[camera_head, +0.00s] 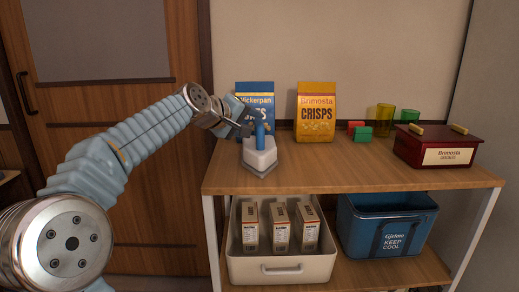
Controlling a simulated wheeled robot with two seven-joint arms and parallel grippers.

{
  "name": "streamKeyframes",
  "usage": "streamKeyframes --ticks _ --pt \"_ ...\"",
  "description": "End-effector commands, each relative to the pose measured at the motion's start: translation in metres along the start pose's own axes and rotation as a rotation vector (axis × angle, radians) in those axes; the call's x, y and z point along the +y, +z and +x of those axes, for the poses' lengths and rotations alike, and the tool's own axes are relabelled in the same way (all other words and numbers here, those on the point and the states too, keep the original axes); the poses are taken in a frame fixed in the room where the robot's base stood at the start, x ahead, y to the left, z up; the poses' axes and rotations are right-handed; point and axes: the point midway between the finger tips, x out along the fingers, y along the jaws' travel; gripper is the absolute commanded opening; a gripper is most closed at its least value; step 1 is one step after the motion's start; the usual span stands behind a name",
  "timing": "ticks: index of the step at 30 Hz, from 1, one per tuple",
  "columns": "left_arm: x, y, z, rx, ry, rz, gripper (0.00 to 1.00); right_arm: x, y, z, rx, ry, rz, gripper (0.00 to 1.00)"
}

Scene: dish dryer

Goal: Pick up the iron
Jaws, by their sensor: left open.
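The iron (260,155) stands at the left front of the wooden table top. It has a white body, a grey base and a blue handle that rises toward my gripper. My left gripper (247,123) comes in from the left and is at the handle's upper left. Its jaws are open, small and dark in the view, and I cannot tell whether they are around the handle or beside it. My right gripper does not show.
Behind the iron stand a blue crisps bag (256,92) and a yellow crisps bag (316,112). Green and red blocks (362,133), cups (385,118) and a dark red box (437,147) are to the right. A white bin (282,269) and blue cooler (388,225) sit below.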

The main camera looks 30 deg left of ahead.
Motion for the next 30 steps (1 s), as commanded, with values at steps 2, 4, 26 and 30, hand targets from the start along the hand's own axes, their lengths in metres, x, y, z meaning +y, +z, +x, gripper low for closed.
streamKeyframes --ticks 2,4,26,30 --pt "0.004 0.002 0.013 -0.002 -0.003 0.003 0.54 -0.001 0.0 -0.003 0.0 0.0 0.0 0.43" --pt "0.007 0.002 0.025 -0.001 -0.004 0.002 0.54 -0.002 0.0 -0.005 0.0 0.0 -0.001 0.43" --pt "0.006 0.002 0.046 0.0 0.0 0.001 0.05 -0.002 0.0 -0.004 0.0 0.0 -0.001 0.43" --pt "0.006 0.002 0.046 0.0 0.0 0.0 0.0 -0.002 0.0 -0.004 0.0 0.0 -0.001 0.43"
